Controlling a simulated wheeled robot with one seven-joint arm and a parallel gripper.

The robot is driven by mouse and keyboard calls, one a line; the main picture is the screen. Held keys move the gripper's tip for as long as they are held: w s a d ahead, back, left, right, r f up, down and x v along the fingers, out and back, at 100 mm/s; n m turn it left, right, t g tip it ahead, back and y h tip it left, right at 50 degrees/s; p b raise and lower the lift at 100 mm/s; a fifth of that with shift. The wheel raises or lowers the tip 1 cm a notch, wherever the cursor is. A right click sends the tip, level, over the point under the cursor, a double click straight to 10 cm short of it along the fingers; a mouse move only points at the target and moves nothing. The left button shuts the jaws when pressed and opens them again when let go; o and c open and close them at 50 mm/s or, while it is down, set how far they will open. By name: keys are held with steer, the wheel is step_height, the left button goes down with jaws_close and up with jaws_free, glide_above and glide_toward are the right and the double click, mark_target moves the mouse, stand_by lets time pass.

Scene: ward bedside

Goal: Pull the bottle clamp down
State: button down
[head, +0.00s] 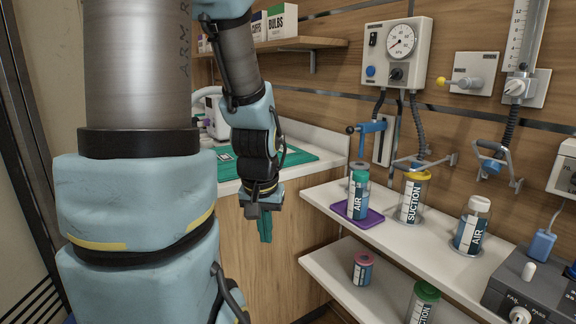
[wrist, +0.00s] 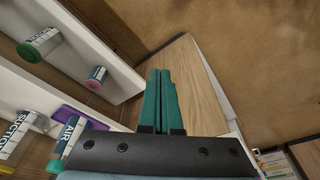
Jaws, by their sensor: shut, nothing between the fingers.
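The blue bottle clamp (head: 370,128) is on the wall below the gauge panel, with a dark knob at its left end. A bottle labelled AIR with a teal cap (head: 357,196) stands upright below it on a purple mat (head: 370,219). That bottle also shows in the wrist view (wrist: 70,135), at lower left. My gripper (head: 265,238) hangs in front of the wooden cabinet, left of and lower than the clamp, apart from it. Its teal fingers (wrist: 160,75) are shut together with nothing between them. The clamp does not show in the wrist view.
The upper white shelf (head: 330,200) also holds a SUCTION bottle (head: 412,198) and another AIR bottle (head: 472,226). A small red-capped bottle (head: 362,268) and a green-capped bottle (head: 424,300) stand on the lower shelf. A counter with a green mat (head: 295,156) is behind my arm.

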steer(key=w+d+r+m+t+h+b, duration=0.15)
steer(key=w+d+r, duration=0.25)
steer(key=d+r, duration=0.55)
steer(key=w+d+r+m+g+h+b, duration=0.1)
steer(key=w+d+r+m, duration=0.35)
steer(key=d, duration=0.75)
steer(key=s+d+r+m+h, duration=0.15)
steer(key=s+d+r, duration=0.35)
steer(key=d+r, duration=0.5)
steer(key=s+d+r+m+h, duration=0.15)
steer(key=s+d+r, duration=0.25)
steer(key=d+r, duration=0.65)
glide_above(488, 142)
step_height(488, 142, down, 7)
steer(key=shift+f, duration=0.1)
steer(key=shift+t, duration=0.25)
steer(key=shift+s+a+f+p, duration=0.1)
steer(key=shift+a+f+p, duration=0.05)
steer(key=shift+f, duration=0.95)
steer(key=shift+s+a+f+p, duration=0.1)
steer(key=shift+a+f+p, duration=0.05)
steer(key=shift+f, duration=0.95)
steer(key=shift+f, duration=0.15)
